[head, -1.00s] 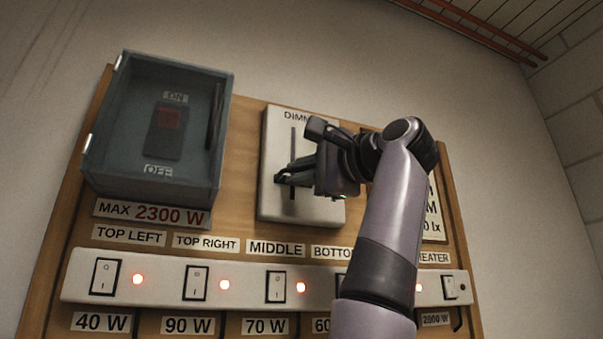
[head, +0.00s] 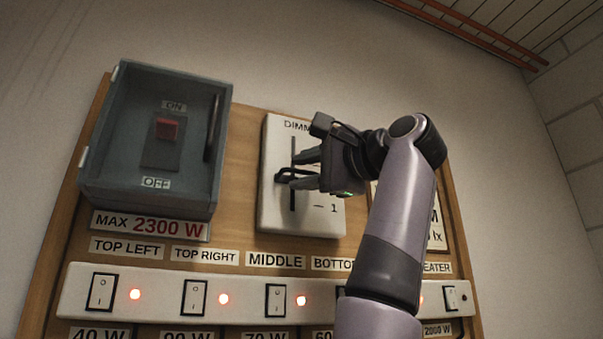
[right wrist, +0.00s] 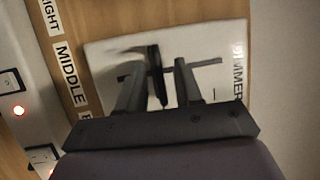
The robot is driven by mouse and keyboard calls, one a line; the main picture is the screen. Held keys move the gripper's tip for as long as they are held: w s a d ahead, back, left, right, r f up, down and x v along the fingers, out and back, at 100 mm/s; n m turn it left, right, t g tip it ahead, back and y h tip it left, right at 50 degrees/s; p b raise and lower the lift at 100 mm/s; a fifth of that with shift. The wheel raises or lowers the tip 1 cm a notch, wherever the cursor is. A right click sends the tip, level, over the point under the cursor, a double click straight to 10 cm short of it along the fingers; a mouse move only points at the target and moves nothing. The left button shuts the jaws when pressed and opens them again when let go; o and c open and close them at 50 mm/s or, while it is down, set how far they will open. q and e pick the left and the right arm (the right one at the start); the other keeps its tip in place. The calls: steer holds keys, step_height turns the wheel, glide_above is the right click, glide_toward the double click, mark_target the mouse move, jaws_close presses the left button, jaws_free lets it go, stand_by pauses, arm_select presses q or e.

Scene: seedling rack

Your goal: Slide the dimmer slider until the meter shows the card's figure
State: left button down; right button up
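The dimmer panel (head: 275,210) is a pale plate with an upright dark slot on the wooden board. My right gripper (head: 296,170) is at the slot, its two fingers apart. The dark slider handle (head: 287,176) sits between or beside the fingers in the head view. The right wrist view shows the fingers (right wrist: 158,90) spread, with the handle (right wrist: 155,62) between them, nearer the left finger; a gap shows at the right finger. A card (head: 437,222) ending in "lx" is mostly hidden behind my right arm. No meter reading is legible. My left gripper is out of view.
Below runs a white strip (head: 250,303) of rocker switches with lit red lamps. A "MAX 2300 W" label (head: 150,226) sits under the box.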

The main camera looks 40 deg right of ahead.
steer(key=r+b+v, duration=0.1)
steer(key=v, duration=0.5)
steer(key=shift+f, duration=0.45)
steer(key=shift+s, duration=0.15)
